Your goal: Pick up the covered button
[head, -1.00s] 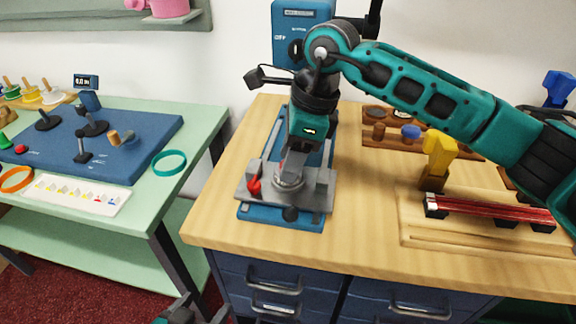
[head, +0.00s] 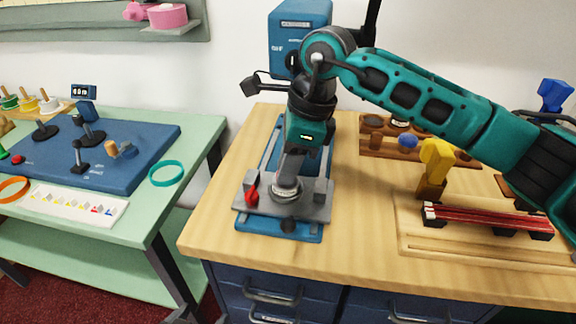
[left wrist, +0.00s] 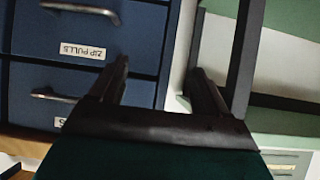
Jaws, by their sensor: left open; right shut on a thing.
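My right gripper (head: 288,178) points down at the metal plate (head: 312,208) of the blue press-like fixture (head: 306,232) on the wooden counter. Its fingers are shut at the round silver die (head: 286,195) in the middle of the plate. What they hold is mostly hidden by the fingers; by its place it seems to be the covered button, still at the die. My left gripper (left wrist: 160,88) shows in the left wrist view, open and empty, in front of the blue drawers.
A red knob (head: 252,194) stands on the plate's left side. A green table (head: 140,222) with a blue board (head: 150,165) stands left. The counter's front strip is clear.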

